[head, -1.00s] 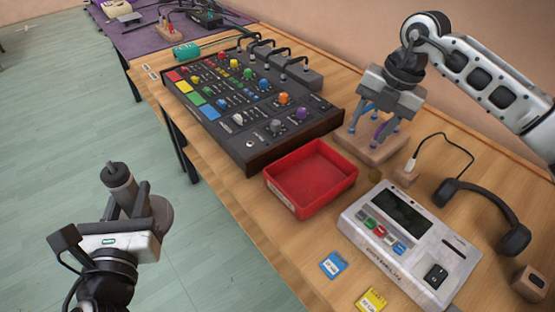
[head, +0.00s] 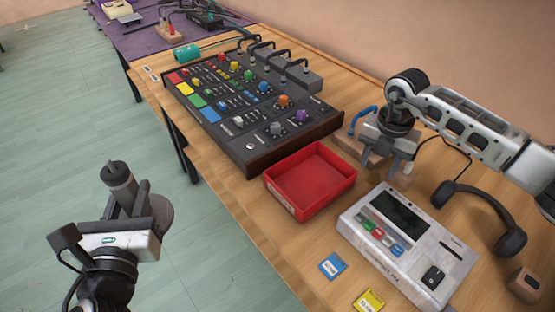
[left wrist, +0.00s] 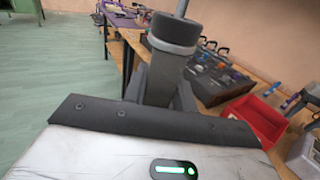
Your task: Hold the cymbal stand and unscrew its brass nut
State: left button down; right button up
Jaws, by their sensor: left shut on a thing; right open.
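My left gripper (head: 122,212) is shut on the cymbal stand (head: 117,176), a dark cylinder with a paler band, held nearly upright over the floor. A grey disc (head: 162,213) shows beside the gripper. In the left wrist view the stand (left wrist: 175,32) has a thin bare-looking rod at its top. I cannot make out a brass nut on it. My right gripper (head: 382,166) is open, low over the table to the right of the red tray. Its fingers partly hide what lies below them, and I see nothing held between them.
The red tray (head: 268,188) looks empty. A mixer (head: 240,155) lies left of it, a grey device (head: 345,222) in front. Behind my right gripper is a wooden block (head: 346,141) with a blue peg. Headphones (head: 512,240) lie at right. Floor around my left gripper is clear.

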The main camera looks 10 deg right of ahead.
aim_at(375, 176)
jog(key=shift+s+f, duration=0.1)
jog(key=shift+f, duration=1.45)
jog(key=c, duration=1)
grip_shut()
jog(key=shift+r, duration=0.15)
